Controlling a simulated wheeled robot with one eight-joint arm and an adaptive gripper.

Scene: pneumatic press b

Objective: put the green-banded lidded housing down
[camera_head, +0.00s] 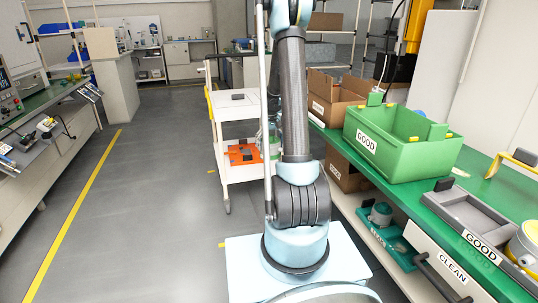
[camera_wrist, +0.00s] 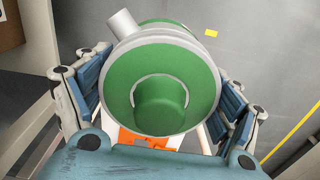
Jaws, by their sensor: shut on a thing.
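The green-banded lidded housing (camera_wrist: 165,75) fills the middle of the wrist view, with a green round top, a raised green knob, a pale rim and a short grey pipe stub at upper left. My gripper (camera_wrist: 158,95) has its blue pads on both sides of it and is shut on it. In the head view my arm hides most of the gripper and housing; a bit of pale green shows beside the arm near the white cart (camera_head: 236,110). An orange tray (camera_head: 243,154) lies on the cart's lower level. Its orange also shows below the housing in the wrist view (camera_wrist: 127,137).
To the right, a green bench holds a green GOOD bin (camera_head: 400,145), cardboard boxes (camera_head: 335,97) and a grey GOOD tray (camera_head: 482,218). A teal pump-like unit (camera_head: 385,228) sits below it. Open floor (camera_head: 130,210) lies left of the cart.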

